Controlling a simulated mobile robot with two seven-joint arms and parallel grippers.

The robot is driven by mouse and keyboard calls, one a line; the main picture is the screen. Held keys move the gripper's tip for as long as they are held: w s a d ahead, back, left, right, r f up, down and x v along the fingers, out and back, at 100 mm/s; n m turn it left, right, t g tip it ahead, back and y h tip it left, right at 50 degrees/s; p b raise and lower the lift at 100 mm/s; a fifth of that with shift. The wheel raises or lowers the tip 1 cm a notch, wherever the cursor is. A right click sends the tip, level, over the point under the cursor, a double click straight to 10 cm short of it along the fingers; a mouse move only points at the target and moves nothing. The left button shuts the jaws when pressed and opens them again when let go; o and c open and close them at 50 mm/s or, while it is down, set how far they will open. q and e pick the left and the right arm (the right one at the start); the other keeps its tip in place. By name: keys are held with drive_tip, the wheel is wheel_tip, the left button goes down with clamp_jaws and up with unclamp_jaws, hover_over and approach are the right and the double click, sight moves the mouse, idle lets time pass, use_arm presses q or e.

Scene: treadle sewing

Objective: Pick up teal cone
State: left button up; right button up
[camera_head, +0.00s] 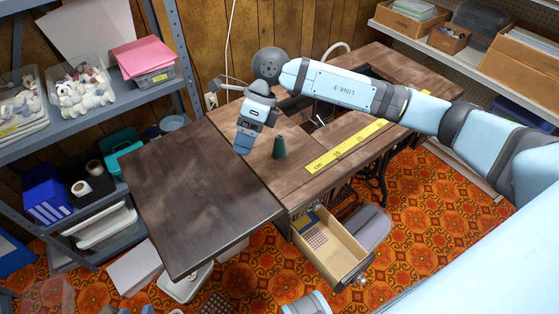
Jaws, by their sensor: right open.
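The teal cone (279,147) stands upright on the brown wooden sewing table (330,177), near the seam with the side leaf. My right arm reaches in from the right across the back of the table. My right gripper (243,145) points down just left of the cone, apart from it in the picture, with nothing seen between its fingers. The gap between the fingers is hard to make out from this side. My left gripper is not in view.
A yellow ruler strip (345,147) lies on the table right of the cone. The dark side leaf (195,205) is bare. An open drawer (330,247) juts out below the front edge. Loaded shelves stand left (95,115) and at the back right.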

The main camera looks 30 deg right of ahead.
sight(279, 146)
drive_tip(key=w+d+h+b, duration=0.1)
drive_tip(key=d+h, duration=0.1)
drive_tip(key=d, duration=0.1)
drive_tip(key=w+d+t+h, duration=0.1)
drive_tip(key=w+d+h, duration=0.1)
drive_tip(key=d, duration=0.2)
drive_tip(key=w+d+t+h+b, duration=0.1)
drive_tip(key=w+d, duration=0.1)
drive_tip(key=d, duration=0.2)
drive_tip(key=shift+r+h+b, duration=0.2)
drive_tip(key=shift+h+b, duration=0.15)
drive_tip(key=shift+h, duration=0.05)
wheel_tip(279, 146, down, 8)
drive_tip(key=shift+r+b, duration=0.25)
drive_tip(key=shift+b, duration=0.35)
drive_tip(key=shift+s+f, duration=0.1)
drive_tip(key=shift+f, duration=0.4)
drive_tip(key=f, duration=0.2)
drive_tip(key=f+b, duration=0.1)
drive_tip(key=shift+s+a+f, duration=0.15)
drive_tip(key=shift+s+f, duration=0.1)
drive_tip(key=shift+f, duration=0.45)
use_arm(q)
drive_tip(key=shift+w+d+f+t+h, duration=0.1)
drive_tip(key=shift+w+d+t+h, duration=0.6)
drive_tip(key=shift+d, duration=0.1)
use_arm(e)
drive_tip(key=c, duration=1)
